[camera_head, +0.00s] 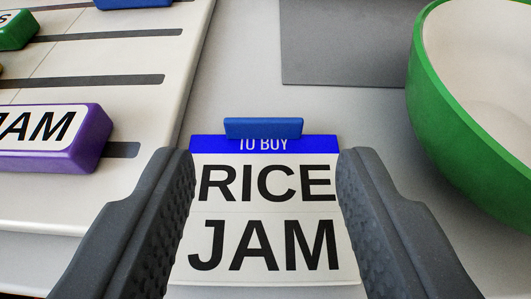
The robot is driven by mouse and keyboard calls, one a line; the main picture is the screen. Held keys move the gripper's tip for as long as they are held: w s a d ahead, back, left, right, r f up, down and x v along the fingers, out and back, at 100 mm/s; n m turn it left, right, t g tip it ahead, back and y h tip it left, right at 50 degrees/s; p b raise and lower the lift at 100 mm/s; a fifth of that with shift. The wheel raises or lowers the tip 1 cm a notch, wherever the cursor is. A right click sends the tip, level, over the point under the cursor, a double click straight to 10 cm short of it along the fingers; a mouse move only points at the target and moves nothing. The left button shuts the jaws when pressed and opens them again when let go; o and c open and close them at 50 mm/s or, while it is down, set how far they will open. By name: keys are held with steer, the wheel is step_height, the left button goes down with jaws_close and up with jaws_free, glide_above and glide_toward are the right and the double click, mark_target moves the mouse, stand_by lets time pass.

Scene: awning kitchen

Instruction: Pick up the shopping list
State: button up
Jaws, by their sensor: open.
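The shopping list (264,220) is a white card with a blue header reading "TO BUY" and the black words "RICE" and "JAM". A raised blue tab or clip (263,128) stands at its top edge. The card lies on the light grey surface in the lower middle of the view. My gripper (265,170) is open, with one dark finger on each side of the card. The fingers cover parts of its left and right edges. I cannot tell whether they touch it.
A white slotted board (95,62) is at the left, holding a purple "JAM" block (50,140), a green block (14,30) and a blue block (133,3). A green bowl with a pale inside (425,95) stands close at the right. A grey mat (340,45) lies at the back.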

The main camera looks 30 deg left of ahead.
mark_target(267, 124)
steer(key=b+x, duration=0.1)
steer(key=x, duration=0.4)
steer(key=shift+d, duration=0.1)
steer(key=c, duration=0.7)
